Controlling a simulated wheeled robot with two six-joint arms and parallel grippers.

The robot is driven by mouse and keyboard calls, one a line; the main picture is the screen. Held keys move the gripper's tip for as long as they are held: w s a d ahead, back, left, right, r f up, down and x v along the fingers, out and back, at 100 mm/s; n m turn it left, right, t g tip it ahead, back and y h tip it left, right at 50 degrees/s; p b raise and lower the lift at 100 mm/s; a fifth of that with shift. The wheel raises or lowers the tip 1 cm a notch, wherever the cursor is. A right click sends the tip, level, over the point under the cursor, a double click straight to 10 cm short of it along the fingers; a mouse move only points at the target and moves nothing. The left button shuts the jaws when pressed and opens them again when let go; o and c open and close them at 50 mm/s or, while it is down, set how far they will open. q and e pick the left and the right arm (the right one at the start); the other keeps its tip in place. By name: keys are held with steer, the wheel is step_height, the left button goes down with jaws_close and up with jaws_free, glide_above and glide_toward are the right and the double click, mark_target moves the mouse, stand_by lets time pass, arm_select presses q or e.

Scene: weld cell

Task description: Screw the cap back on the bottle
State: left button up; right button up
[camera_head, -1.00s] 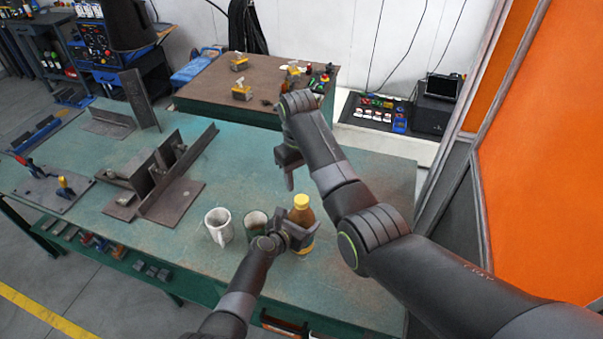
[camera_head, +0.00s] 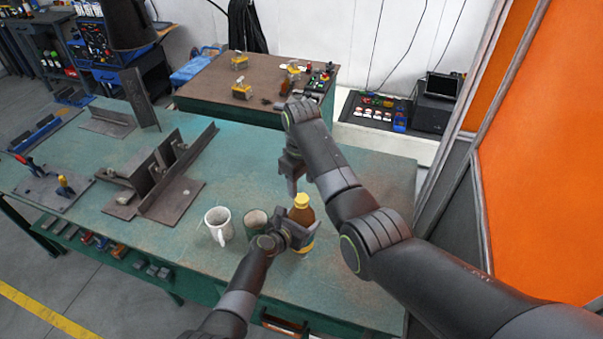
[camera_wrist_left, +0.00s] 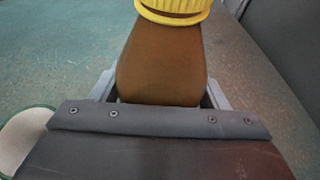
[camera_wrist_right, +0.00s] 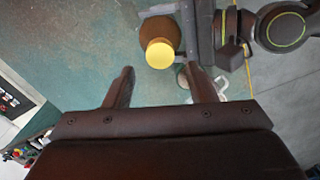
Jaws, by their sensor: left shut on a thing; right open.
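A brown bottle (camera_head: 302,214) stands upright on the green table, with a yellow cap (camera_head: 301,200) on its top. The left wrist view shows the bottle (camera_wrist_left: 160,62) close up with the cap (camera_wrist_left: 172,8) on its neck; how tightly it sits cannot be told. My left gripper (camera_head: 302,234) is shut around the bottle's body. My right gripper (camera_head: 293,184) is open and empty, pointing down just above and behind the cap. In the right wrist view the cap (camera_wrist_right: 160,54) lies beyond the open fingers (camera_wrist_right: 160,88), apart from them.
A white mug (camera_head: 218,226) and a dark green cup (camera_head: 256,222) stand left of the bottle, close to my left gripper. Steel angle pieces (camera_head: 165,180) lie further left on the table (camera_head: 240,165). The table right of the bottle is clear.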

mark_target(302, 198)
steer(key=shift+f, duration=2.5)
steer(key=c, duration=1)
steer(key=m, duration=0.7)
steer(key=shift+m, duration=0.4)
steer(key=m, duration=0.7)
steer(key=o, duration=1.2)
steer(key=shift+c, duration=0.2)
steer(key=shift+r, duration=0.1)
step_height(302, 198, up, 12)
